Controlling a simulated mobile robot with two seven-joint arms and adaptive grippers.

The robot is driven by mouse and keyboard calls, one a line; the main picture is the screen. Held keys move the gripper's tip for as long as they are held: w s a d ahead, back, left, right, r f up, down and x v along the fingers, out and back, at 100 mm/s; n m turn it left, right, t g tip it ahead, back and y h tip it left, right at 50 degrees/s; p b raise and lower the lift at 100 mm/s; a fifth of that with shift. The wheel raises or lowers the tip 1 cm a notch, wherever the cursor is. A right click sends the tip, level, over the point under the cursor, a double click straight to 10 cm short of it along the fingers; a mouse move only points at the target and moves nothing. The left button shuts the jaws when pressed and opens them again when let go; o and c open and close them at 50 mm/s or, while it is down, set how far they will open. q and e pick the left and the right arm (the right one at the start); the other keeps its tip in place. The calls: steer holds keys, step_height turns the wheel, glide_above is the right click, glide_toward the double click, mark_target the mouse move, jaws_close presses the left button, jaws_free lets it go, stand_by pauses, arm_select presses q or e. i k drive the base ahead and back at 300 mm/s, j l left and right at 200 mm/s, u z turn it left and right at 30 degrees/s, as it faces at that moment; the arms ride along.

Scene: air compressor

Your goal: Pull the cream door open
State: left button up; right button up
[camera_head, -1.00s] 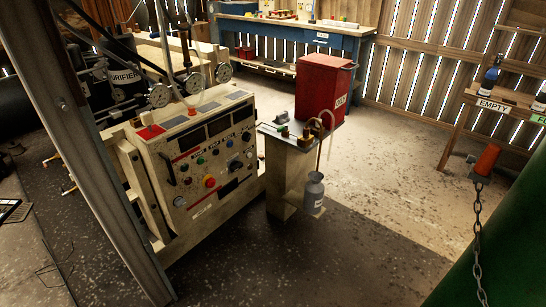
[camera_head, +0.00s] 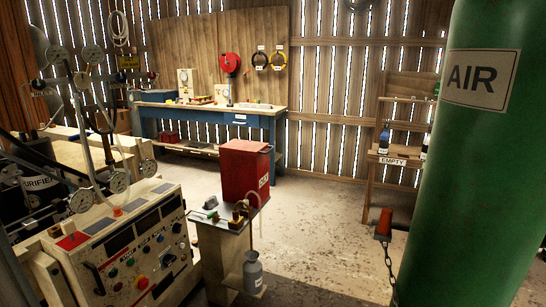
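The cream cabinet (camera_head: 120,225) stands at the lower left, with gauges and hoses above it. Its cream front panel (camera_head: 150,262) faces right and carries dark displays, coloured knobs and a red button. A dark upright handle (camera_head: 95,278) is at the panel's left side. The panel looks closed against the cabinet. I cannot tell for sure that this panel is the cream door; no other cream door shows. The cabinet's lower part is cut off by the picture's bottom edge. Neither of my grippers is in view.
A small cream stand (camera_head: 215,262) with a red box (camera_head: 243,172) and grey bottle (camera_head: 252,273) is right of the cabinet. A green AIR cylinder (camera_head: 470,190) fills the right. A blue workbench (camera_head: 265,130) stands behind. The middle floor (camera_head: 320,235) is clear.

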mark_target(92, 266)
steer(key=u, duration=1.25)
